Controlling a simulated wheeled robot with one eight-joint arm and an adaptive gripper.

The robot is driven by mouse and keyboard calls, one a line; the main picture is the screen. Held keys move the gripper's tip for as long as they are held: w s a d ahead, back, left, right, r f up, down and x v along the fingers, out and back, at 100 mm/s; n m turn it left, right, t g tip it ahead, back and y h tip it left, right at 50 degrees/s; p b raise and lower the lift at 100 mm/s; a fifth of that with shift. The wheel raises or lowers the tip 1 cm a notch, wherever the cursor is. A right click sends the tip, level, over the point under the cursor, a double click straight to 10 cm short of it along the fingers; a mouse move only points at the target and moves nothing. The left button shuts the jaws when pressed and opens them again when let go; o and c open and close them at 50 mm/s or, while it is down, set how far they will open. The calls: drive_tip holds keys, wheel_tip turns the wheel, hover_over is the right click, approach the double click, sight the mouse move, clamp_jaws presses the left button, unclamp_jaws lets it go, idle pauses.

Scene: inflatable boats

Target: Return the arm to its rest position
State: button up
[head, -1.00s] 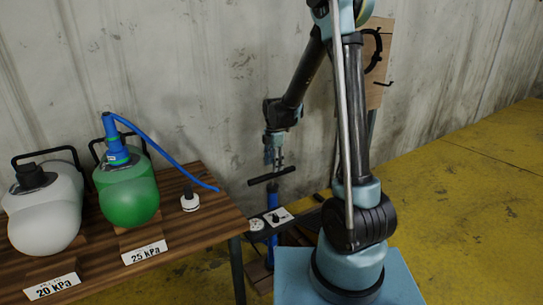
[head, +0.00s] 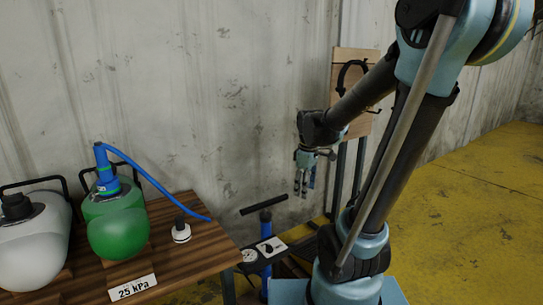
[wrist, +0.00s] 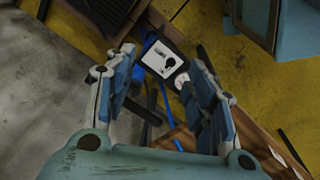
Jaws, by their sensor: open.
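My gripper (head: 304,184) hangs from my bent arm in front of the grey wall, fingers pointing down. In the wrist view my gripper (wrist: 160,95) shows its two blue-and-grey fingers spread apart with nothing between them. Below and left of it in the head view stands a blue hand pump (head: 266,225) with a black T-handle (head: 264,204); the gripper is apart from it. A panel with a white face and a black knob (head: 271,247) sits beside the pump, and it also shows beyond the fingers in the wrist view (wrist: 160,58).
A wooden table (head: 205,245) at left holds a green vessel (head: 118,228) labelled 25 kPa, a white vessel (head: 30,250), a blue hose (head: 160,186) and a small white-and-black fitting (head: 181,232). A wooden board (head: 352,118) with black hooks stands behind my arm. Yellow floor (head: 470,200) at right is clear.

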drive_tip(key=s+d+f+m, duration=0.2)
drive_tip(key=s+d+m, duration=0.1)
drive_tip(key=s+m, duration=0.3)
drive_tip(key=s+d+f+m+t, duration=0.1)
drive_tip(key=s+d+m, duration=0.3)
drive_tip(key=s, duration=0.6)
drive_tip(key=shift+f+m, duration=0.65)
drive_tip(key=shift+m, duration=0.35)
drive_tip(key=c, duration=0.4)
drive_tip(key=shift+a, duration=0.2)
